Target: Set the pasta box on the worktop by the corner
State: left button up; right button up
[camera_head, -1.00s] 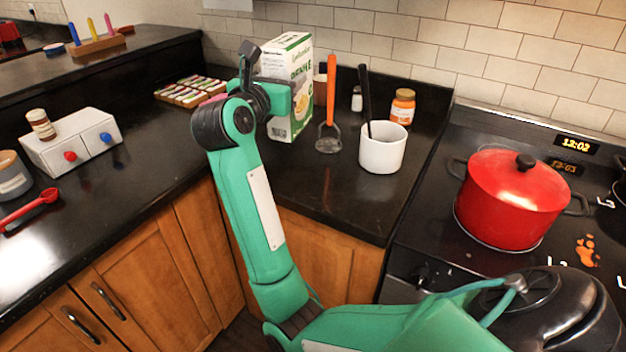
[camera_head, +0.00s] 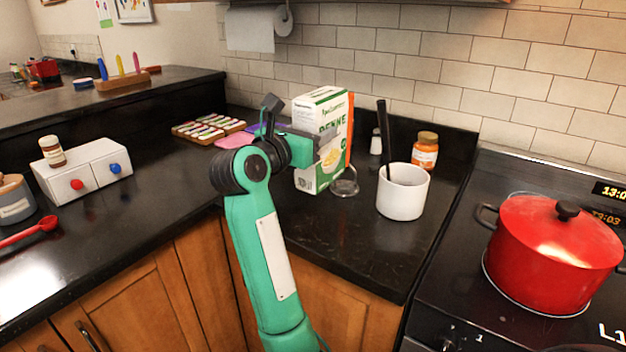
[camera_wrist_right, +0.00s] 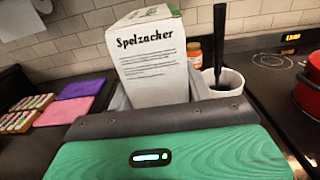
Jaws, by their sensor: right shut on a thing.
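The pasta box (camera_head: 318,112), white and green with "PENNE" on it, stands upright at the worktop's (camera_head: 325,245) inner corner. My right gripper (camera_head: 322,147) is shut on the box, with its fingers across the sides at mid height. In the head view I cannot tell whether the box's base touches the worktop or is slightly above it. In the right wrist view the box (camera_wrist_right: 152,62) shows its "Spelzacher" face between the fingers, and its lower part is hidden by the gripper. My left gripper is not in view.
A white crock (camera_head: 403,195) with a black-handled utensil stands right of the box. A masher (camera_head: 344,185) is partly hidden behind the box. A red pot (camera_head: 552,255) sits on the stove. The worktop in front is clear.

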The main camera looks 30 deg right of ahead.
aim_at(304, 182)
notch_tip(304, 182, down, 5)
jog(key=shift+f, duration=0.2)
notch_tip(304, 182, down, 4)
jog(key=shift+r, duration=0.2)
jog(key=shift+f, duration=0.4)
pick_arm(q)
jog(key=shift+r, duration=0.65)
jog(key=shift+b, duration=0.35)
pick_arm(e)
jog(key=shift+f, duration=0.15)
jog(key=o, duration=1.4)
jog(key=shift+c, duration=0.2)
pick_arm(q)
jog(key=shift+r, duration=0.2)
